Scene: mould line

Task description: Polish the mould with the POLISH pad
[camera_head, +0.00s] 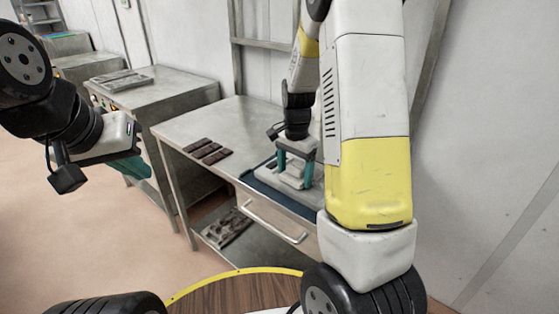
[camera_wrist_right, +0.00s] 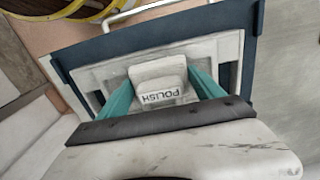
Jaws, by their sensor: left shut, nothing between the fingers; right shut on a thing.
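The POLISH pad (camera_wrist_right: 158,80) is a pale block with its label upside down in the right wrist view. My right gripper (camera_wrist_right: 161,92) is shut on it, one teal finger on each side. The pale grey mould (camera_wrist_right: 226,48) lies under the pad on a dark blue mat (camera_wrist_right: 150,34). In the head view my right gripper (camera_head: 294,172) points down over the mould (camera_head: 284,181), on the blue mat (camera_head: 262,186) at the table's front. Whether pad and mould touch is hard to tell. My left gripper (camera_head: 140,166) is shut and empty, off the table at the left.
The metal table (camera_head: 205,125) carries several dark brown bars (camera_head: 207,151) left of the mat. A handle (camera_head: 273,224) sticks out at its front. Dark moulds (camera_head: 228,228) lie on the lower shelf. A grey cabinet (camera_head: 165,95) stands at the left; a wall rises behind.

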